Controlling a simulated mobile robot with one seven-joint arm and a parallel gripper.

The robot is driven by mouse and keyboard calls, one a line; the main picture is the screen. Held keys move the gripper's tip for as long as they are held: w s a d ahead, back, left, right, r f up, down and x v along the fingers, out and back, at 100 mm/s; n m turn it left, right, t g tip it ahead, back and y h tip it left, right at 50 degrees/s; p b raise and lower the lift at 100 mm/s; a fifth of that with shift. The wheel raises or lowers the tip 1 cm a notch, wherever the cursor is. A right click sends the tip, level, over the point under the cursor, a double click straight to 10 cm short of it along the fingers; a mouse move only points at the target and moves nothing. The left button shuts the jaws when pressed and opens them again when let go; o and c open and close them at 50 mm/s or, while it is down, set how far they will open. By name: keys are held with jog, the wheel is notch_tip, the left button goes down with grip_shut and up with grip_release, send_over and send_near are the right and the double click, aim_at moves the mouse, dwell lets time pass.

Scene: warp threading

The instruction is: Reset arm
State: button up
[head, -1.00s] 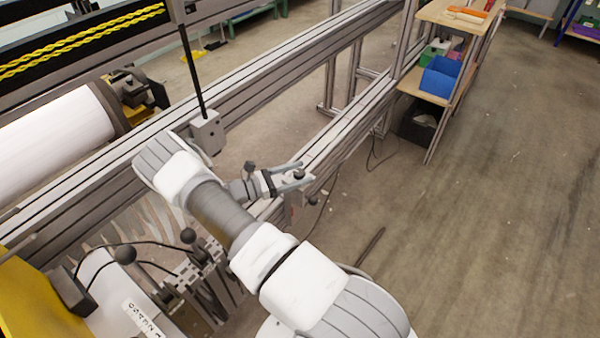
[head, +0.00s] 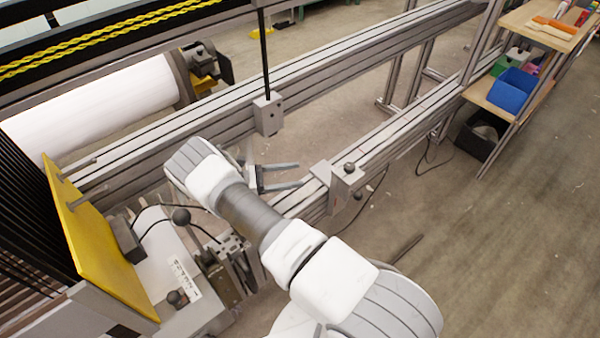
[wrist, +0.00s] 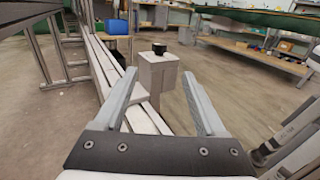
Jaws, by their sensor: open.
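My gripper (head: 299,174) is open, with nothing between its two grey fingers. It also shows in the wrist view (wrist: 160,78). It points at a grey block with black round knobs (head: 346,182) on the front rail. The block (wrist: 157,74) appears between and beyond the fingertips in the wrist view, with a gap to them in the head view. My white and grey arm covers part of the frame in the head view.
Long aluminium rails (head: 330,62) run diagonally, with a second grey block and black rod (head: 267,115) on the far one. A white roll (head: 100,115) and yellow plate (head: 95,235) are at left. A shelf with a blue bin (head: 512,90) is at right. Open floor (head: 520,240) lies right.

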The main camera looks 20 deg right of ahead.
dwell(0.5)
jog(key=s+r+m+y, duration=0.35)
jog(key=r+y, duration=0.25)
jog(key=r, duration=0.6)
jog(key=s+r+m+y, duration=0.3)
jog(key=r+m+y, duration=0.2)
jog(key=r, duration=0.7)
jog(key=s+a+r+m+t+y, duration=0.3)
jog(key=s+r+t, duration=0.25)
jog(key=s, duration=0.35)
jog(key=s+a+r+m+t+y, duration=0.3)
jog(key=s+r+m+t+y, duration=0.1)
jog(key=s+r, duration=0.4)
notch_tip(320, 180, up, 25)
jog(key=s+p, duration=0.1)
jog(key=p, duration=2.5)
jog(key=shift+f, duration=0.2)
